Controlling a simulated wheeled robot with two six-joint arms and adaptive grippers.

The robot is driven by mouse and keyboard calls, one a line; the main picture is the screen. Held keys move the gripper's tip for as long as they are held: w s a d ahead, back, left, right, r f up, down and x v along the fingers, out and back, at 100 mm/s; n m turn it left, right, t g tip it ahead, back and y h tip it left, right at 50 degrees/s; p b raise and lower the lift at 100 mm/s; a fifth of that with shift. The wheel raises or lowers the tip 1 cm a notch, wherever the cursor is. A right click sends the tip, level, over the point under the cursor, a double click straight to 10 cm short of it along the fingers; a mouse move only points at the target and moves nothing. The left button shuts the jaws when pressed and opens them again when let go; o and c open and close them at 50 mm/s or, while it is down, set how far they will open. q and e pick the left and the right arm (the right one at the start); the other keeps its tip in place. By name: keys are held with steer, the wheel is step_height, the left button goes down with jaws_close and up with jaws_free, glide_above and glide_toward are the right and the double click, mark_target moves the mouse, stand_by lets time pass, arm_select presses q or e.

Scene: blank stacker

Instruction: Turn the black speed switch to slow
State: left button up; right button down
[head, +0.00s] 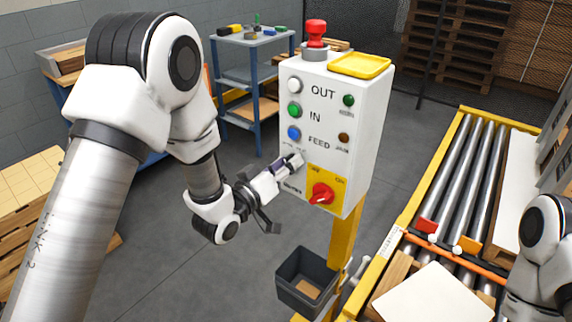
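A white control box (355,125) on a yellow post carries the controls. Its left column has a white OUT button (295,86), a green IN button (294,110) and a blue FEED button (294,133). My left gripper (288,165) is at the box's face just below the blue button, left of the yellow plate. It covers the place below the small lettering there, and I cannot make out the black speed switch or its setting behind it. Whether the fingers are open or shut is not clear. My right arm shows at the lower right; its gripper is out of view.
A red rotary switch (321,194) on a yellow plate is close below right of my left gripper. A red emergency button (316,34) and yellow tray (359,65) top the box. A dark bin (283,288) hangs below. A roller conveyor (455,175) runs at right.

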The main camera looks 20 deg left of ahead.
arm_select(q)
steer(key=v, duration=0.7)
steer(key=shift+s, duration=0.2)
